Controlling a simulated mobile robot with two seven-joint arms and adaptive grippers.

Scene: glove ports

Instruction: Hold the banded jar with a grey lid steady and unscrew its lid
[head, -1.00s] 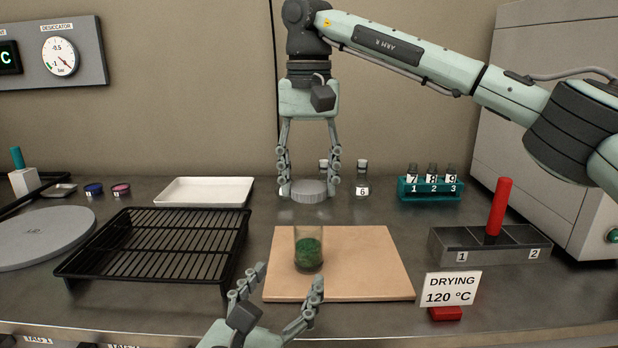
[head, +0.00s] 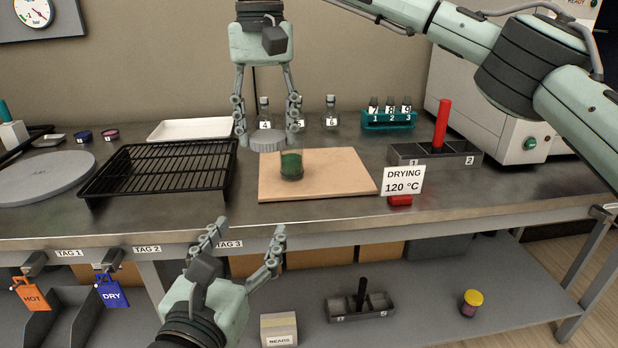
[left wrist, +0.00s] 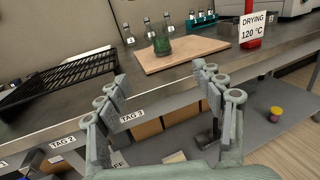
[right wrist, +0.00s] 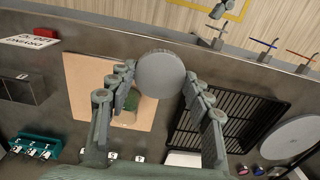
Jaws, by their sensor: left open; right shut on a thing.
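The jar (head: 291,165), clear glass with green contents, stands upright and without a lid on the wooden board. It also shows in the left wrist view (left wrist: 161,45); I cannot make out its band. My right gripper (head: 267,140) is shut on the round grey lid (head: 266,144) and holds it in the air, apart from the jar; the lid fills the fingertips in the right wrist view (right wrist: 160,73). My left gripper (head: 250,238) is open and empty, in front of the bench edge, well away from the jar.
The wooden board (head: 335,184) lies on the steel bench. A black wire rack (head: 160,170) is left of it. Flasks stand behind, with a teal vial rack (head: 388,120). A drying sign (head: 403,181) and grey block (head: 462,154) are at right. A lower shelf (head: 400,290) lies below.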

